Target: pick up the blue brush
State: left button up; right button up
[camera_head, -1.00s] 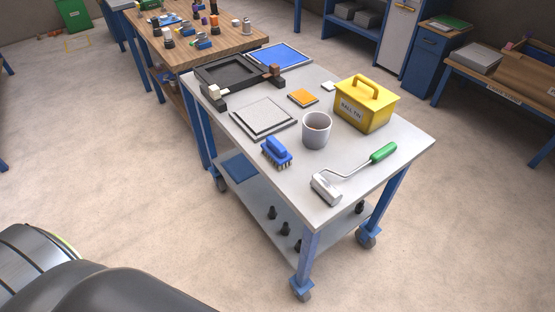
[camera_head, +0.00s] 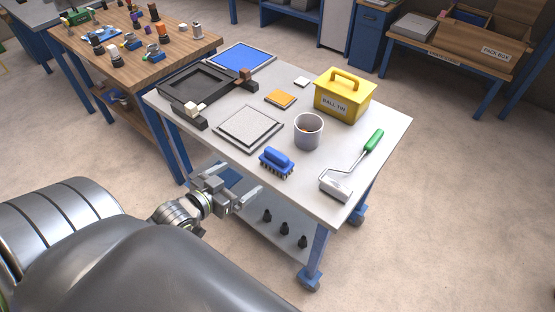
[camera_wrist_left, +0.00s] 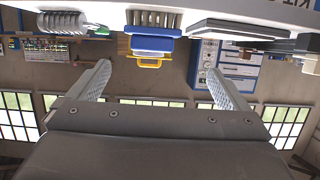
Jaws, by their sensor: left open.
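The blue brush (camera_head: 276,160) lies on the grey cart top near its front edge, between the tray-like grey board and the roller. In the left wrist view the picture is upside down and the brush (camera_wrist_left: 153,32) shows at the top middle, bristles up, beyond the fingertips. My left gripper (camera_head: 240,180) is open and empty, beside the cart's front edge and left of the brush, not touching it. Its two fingers also show in the left wrist view (camera_wrist_left: 160,77), spread wide. My right gripper is not in view.
On the cart top (camera_head: 245,168) stand a grey cup (camera_head: 308,133), a roller with a green handle (camera_head: 372,142), a grey square board (camera_head: 248,127) and a yellow ball tin box (camera_head: 343,98). A black frame (camera_head: 196,83) lies further back. Black pegs stand on the lower shelf.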

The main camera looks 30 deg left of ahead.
pick_arm(q)
jog(key=r, duration=0.1)
send_near(279, 153)
jog(key=w+f, duration=0.2)
jog(key=w, duration=0.1)
jog(key=w+a+f, duration=0.1)
jog(key=w, duration=0.1)
jog(key=shift+w, duration=0.1)
jog(key=shift+x, duration=0.8)
jog(key=x, duration=0.4)
jog(key=shift+w+d+r+p, duration=0.1)
jog(key=shift+w+d+p, duration=0.05)
jog(key=shift+d+p, duration=0.2)
jog(key=c, duration=1.1)
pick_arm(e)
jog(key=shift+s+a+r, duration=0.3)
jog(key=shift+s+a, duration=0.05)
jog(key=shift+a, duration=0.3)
